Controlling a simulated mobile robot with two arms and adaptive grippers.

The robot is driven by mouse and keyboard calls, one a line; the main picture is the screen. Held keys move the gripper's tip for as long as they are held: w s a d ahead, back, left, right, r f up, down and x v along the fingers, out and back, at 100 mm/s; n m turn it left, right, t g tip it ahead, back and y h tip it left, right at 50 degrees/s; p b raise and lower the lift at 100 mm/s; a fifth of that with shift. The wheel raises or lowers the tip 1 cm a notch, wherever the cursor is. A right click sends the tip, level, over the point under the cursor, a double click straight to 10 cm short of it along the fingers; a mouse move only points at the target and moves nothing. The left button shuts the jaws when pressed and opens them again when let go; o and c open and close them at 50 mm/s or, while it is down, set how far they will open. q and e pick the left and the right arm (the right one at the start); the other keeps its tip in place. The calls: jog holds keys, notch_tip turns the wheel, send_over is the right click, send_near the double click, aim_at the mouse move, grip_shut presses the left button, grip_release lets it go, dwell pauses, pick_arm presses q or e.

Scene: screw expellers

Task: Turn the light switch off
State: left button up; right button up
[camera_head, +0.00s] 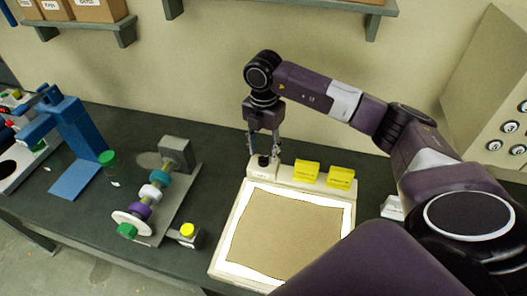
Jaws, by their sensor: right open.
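A cream light box (222,238) lies on the dark bench, with a bright white panel (243,228) largely covered by a brown sheet (285,232). A small raised block (258,171) with a dark part on top, which may be the light switch, sits at its back left corner. My right gripper (264,150) points down over this block, its two fingers apart on either side of the dark part. I cannot tell whether they touch it. The switch's position is too small to read. My left gripper is not in view.
Two yellow blocks (306,170) (340,178) stand along the light box's back edge, right of my gripper. A spindle device with coloured rings (160,178) and a blue machine (75,130) stand to the left. A grey panel with round buttons (495,95) is at right.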

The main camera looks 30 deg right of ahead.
aim_at(263, 160)
notch_tip(263, 160, down, 3)
jog(key=shift+w+r, duration=0.1)
jog(key=shift+w, duration=0.05)
jog(key=c, duration=0.7)
grip_shut()
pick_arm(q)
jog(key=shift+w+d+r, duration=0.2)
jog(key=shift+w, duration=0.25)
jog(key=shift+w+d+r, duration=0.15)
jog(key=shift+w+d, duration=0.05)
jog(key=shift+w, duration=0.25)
